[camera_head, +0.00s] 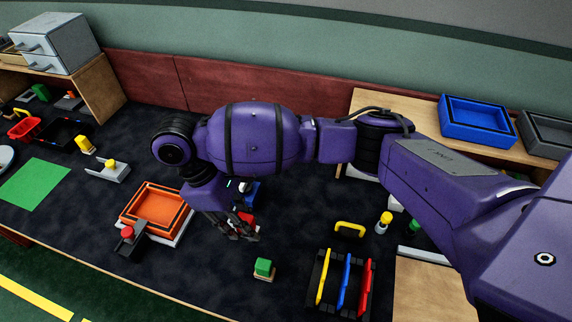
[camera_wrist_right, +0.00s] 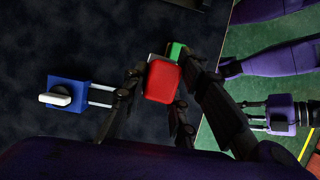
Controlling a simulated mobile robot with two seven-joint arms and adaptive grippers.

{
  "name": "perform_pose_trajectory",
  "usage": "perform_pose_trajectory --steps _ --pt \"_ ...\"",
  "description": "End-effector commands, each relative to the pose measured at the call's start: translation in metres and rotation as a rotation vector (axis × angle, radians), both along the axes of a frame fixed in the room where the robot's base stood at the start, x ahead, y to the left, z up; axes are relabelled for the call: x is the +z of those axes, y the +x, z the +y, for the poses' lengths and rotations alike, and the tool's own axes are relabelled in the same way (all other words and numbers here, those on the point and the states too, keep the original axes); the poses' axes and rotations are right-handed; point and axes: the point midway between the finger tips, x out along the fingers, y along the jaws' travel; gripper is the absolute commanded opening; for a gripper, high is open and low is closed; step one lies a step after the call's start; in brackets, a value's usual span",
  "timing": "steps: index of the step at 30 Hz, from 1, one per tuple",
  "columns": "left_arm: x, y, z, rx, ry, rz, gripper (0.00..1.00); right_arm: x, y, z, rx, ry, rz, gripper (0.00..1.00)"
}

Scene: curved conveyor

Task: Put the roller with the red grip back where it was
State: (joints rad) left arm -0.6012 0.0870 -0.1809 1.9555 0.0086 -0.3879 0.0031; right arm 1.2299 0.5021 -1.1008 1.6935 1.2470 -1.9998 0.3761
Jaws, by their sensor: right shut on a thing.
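My right gripper (camera_head: 243,232) is shut on a red grip (camera_head: 247,218), which shows as a red block between the fingers in the right wrist view (camera_wrist_right: 162,80). Fingers partly cover it, and I cannot make out its roller part. A blue block with a white cylinder on top (camera_head: 252,193) is beside the gripper on the dark table; in the right wrist view it lies to the left (camera_wrist_right: 66,92), with two pale rods reaching toward the fingers. I cannot tell whether the red piece touches the table.
An orange tray (camera_head: 128,209) stands left of the gripper, beside a dark piece with a red knob (camera_head: 127,235). A rack (camera_head: 309,288) with yellow, blue and red handles is at the front right. A yellow handle (camera_head: 350,228) lies behind it.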

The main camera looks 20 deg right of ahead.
Motion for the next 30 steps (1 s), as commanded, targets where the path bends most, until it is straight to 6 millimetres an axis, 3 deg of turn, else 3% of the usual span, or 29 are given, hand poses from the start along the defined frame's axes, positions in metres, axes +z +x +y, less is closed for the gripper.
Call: perform_pose_trajectory --steps 5,8,15,18,24,30 --pt "-0.001 -0.003 0.001 0.001 0.002 0.004 0.3 -0.004 0.006 -0.012 0.077 0.0 0.003 0.0" --pt "-0.003 -0.003 0.003 0.0 0.005 0.005 0.3 -0.014 0.018 -0.029 0.078 -0.002 0.006 0.0" --pt "-0.004 0.003 0.005 -0.007 0.012 -0.004 0.3 -0.04 0.053 -0.078 0.075 -0.003 0.005 0.0" --pt "-0.005 0.004 0.004 -0.006 0.009 -0.006 0.3 -0.062 0.062 -0.09 0.076 0.0 0.009 0.0" --pt "-0.007 0.004 0.001 0.005 0.002 -0.007 0.3 -0.086 0.075 -0.106 0.079 0.001 0.006 0.0" --pt "-0.009 0.002 0.002 0.009 0.002 -0.005 0.3 -0.095 0.08 -0.113 0.078 0.001 0.005 0.0"
